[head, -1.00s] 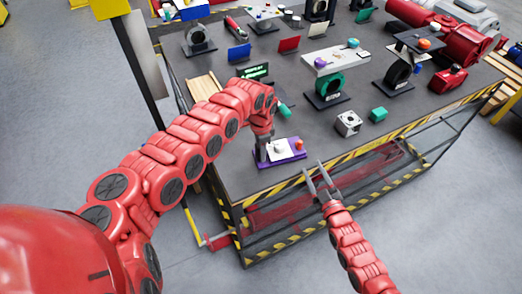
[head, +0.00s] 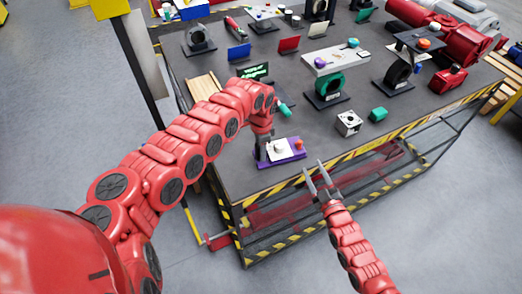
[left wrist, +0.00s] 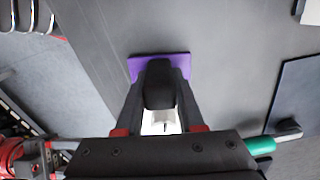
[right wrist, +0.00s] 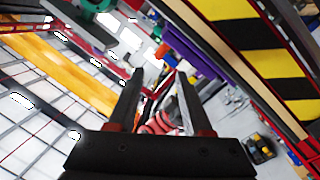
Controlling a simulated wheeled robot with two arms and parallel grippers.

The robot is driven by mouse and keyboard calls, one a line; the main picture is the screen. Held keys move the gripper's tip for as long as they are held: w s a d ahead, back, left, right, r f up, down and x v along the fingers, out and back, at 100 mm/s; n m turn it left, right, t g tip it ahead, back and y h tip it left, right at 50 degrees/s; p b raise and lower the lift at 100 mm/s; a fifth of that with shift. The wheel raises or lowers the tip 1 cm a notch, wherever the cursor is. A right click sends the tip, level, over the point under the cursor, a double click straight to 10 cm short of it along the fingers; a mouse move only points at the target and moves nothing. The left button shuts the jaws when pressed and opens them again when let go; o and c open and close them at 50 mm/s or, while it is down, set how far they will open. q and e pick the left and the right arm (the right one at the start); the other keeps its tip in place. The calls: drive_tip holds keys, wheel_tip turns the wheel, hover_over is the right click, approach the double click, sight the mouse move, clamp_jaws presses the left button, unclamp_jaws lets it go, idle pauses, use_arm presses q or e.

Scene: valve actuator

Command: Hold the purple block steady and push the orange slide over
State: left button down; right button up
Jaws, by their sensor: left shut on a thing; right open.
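The purple block (head: 268,164) lies near the table's front edge, with a white plate and a pale knob on top. It also shows in the left wrist view (left wrist: 180,66). A small orange piece (head: 299,144), which looks like the slide, sits at its right end. My left gripper (head: 262,156) points down at the block's left end; in the left wrist view its fingers (left wrist: 160,75) close on a dark upright part there. My right gripper (head: 314,168) is open and empty, right of the block by the front edge. In the right wrist view, a purple shape (right wrist: 185,50) shows beyond its fingers (right wrist: 160,75).
A green ring on a stand (head: 328,88) is behind. The striped table edge (head: 360,151) runs close to my right gripper. Table around the purple block is mostly clear.

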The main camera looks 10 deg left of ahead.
drive_tip(key=shift+c, duration=0.2)
drive_tip(key=shift+c, duration=1.1)
drive_tip(key=n, duration=0.1)
drive_tip(key=s+n, duration=0.2)
drive_tip(key=shift+s+a+f, duration=0.15)
drive_tip(key=shift+a+f, duration=0.2)
drive_tip(key=shift+f, duration=0.05)
drive_tip(key=c, duration=0.5)
drive_tip(key=s+n, duration=0.1)
drive_tip(key=n, duration=0.1)
drive_tip(key=s+n, duration=0.1)
drive_tip(key=n, duration=0.1)
drive_tip(key=s+n, duration=0.1)
drive_tip(key=n, duration=0.1)
drive_tip(key=shift+s+a+r, duration=0.15)
drive_tip(key=shift+a+r, duration=0.05)
drive_tip(key=shift+a, duration=0.2)
clamp_jaws()
drive_tip(key=shift+s+r+n, duration=0.1)
drive_tip(key=shift+s+n, duration=0.1)
drive_tip(key=shift+n, duration=0.4)
drive_tip(key=shift+s+r+n, duration=0.1)
drive_tip(key=shift+s+n, duration=0.05)
drive_tip(key=shift+n, duration=0.45)
